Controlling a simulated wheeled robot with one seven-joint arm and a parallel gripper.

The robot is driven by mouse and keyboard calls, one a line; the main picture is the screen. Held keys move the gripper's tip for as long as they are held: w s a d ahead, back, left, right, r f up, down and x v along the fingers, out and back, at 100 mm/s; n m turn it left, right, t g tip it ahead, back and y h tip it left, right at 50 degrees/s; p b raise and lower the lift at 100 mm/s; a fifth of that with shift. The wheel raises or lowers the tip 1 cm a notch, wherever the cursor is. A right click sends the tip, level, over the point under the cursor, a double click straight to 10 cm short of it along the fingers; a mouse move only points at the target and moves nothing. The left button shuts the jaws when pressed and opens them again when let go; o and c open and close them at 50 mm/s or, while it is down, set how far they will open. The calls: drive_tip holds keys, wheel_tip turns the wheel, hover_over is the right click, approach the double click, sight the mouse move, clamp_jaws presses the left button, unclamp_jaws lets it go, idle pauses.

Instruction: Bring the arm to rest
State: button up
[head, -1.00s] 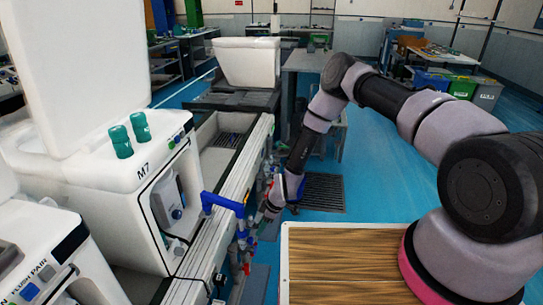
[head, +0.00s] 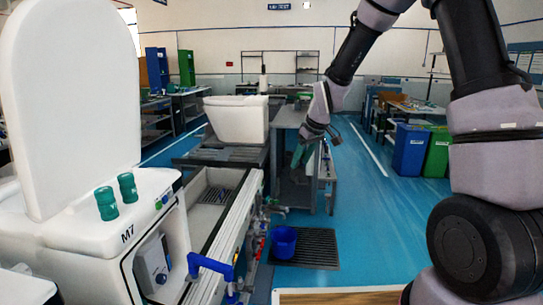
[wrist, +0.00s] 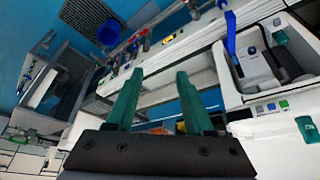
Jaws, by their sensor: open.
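My arm reaches up out of the top of the head view and comes back down in the middle. My gripper (head: 303,156) hangs at its end, fingers pointing down, in front of a grey workbench. In the wrist view my gripper (wrist: 157,95) shows two green fingers, apart, with nothing between them. The gripper appears clear of the things around it.
Blue and green bins (head: 410,150) stand at right. Blue floor (head: 375,220) is open between.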

drive_tip(key=s+d+r+m+t, duration=0.1)
drive_tip(key=s+d+r+m, duration=0.2)
drive_tip(key=s+d+r, duration=0.35)
drive_tip(key=s+d+r+m+t, duration=0.1)
drive_tip(key=s+d+r+m, duration=0.25)
drive_tip(key=r, duration=0.65)
drive_tip(key=s+d+r+m, duration=0.2)
drive_tip(key=s+r, duration=0.1)
drive_tip(key=s, duration=0.5)
drive_tip(key=s+d+r+m+t, duration=0.1)
drive_tip(key=s+d+r+m, duration=0.2)
drive_tip(key=s, duration=0.6)
drive_tip(key=shift+h, duration=0.4)
drive_tip(key=shift+r+m, duration=0.1)
drive_tip(key=shift+m, duration=0.15)
